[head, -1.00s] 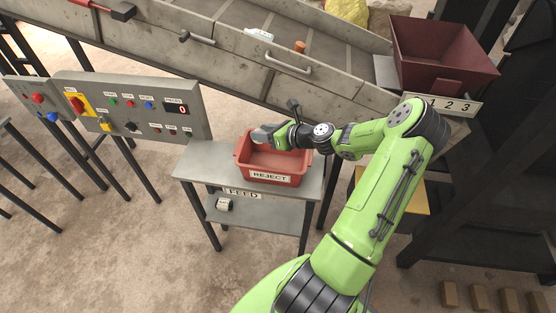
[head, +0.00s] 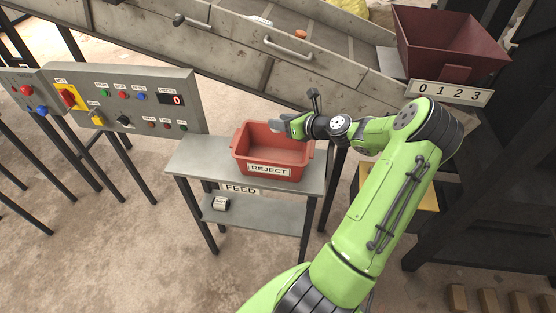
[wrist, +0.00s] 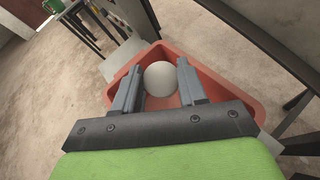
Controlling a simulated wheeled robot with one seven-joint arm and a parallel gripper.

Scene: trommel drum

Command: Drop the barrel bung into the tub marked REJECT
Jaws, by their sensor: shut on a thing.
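My gripper (head: 286,125) is above the red tub marked REJECT (head: 268,169), over its back right part. In the wrist view, the barrel bung (wrist: 160,77), a pale round thing, sits between the two fingers of my gripper (wrist: 158,84). In the head view, the grey end of the gripper largely hides it. The wrist view shows the red tub (wrist: 240,104) around and below the fingers, with its open inside beneath the bung. The tub stands upright on a grey table (head: 192,158).
A control panel (head: 125,100) stands left. Behind runs the sloping chute (head: 230,65) with an orange piece (head: 301,34) on it. A dark red hopper (head: 448,45) is at right.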

